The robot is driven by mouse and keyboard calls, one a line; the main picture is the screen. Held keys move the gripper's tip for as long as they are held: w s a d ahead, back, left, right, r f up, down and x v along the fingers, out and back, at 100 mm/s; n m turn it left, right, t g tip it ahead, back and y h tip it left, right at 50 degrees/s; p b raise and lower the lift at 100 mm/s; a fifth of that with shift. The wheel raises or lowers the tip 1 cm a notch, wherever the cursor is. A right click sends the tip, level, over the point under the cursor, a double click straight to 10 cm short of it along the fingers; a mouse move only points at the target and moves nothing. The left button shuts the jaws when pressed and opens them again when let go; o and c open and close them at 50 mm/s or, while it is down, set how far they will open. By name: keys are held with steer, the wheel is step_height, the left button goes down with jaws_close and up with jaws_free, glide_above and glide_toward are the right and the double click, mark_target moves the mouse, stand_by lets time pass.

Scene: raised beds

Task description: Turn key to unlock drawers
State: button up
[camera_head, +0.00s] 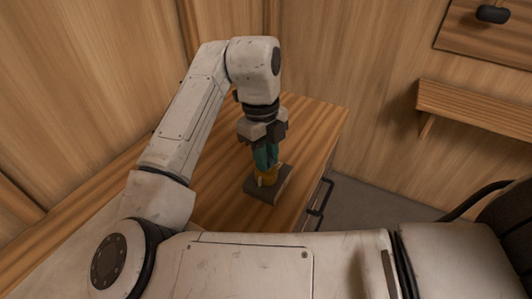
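My gripper (266,166) points down over a wooden cabinet top, its teal fingers close together. A small yellow piece (268,179), perhaps the key, is right at the fingertips. It sits on a dark grey block (263,194) on the cabinet top. The fingers cover part of the yellow piece, so I cannot tell whether they grip it or only stand around it. The cabinet (318,125) has dark bar handles (320,197) on its right side face, where the drawers seem to be; the fronts are seen at a steep angle.
Wood-panelled walls (90,70) stand close behind and to the left. A wooden shelf (475,107) juts from the right wall, with a dark knob (492,14) above it. Grey floor (375,200) is open to the right of the cabinet.

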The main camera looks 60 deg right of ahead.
steer(key=o, duration=0.5)
steer(key=shift+c, duration=0.2)
step_height(320, 180, up, 11)
steer(key=w+p, duration=0.1)
steer(key=shift+d, duration=0.2)
steer(key=shift+f, duration=0.1)
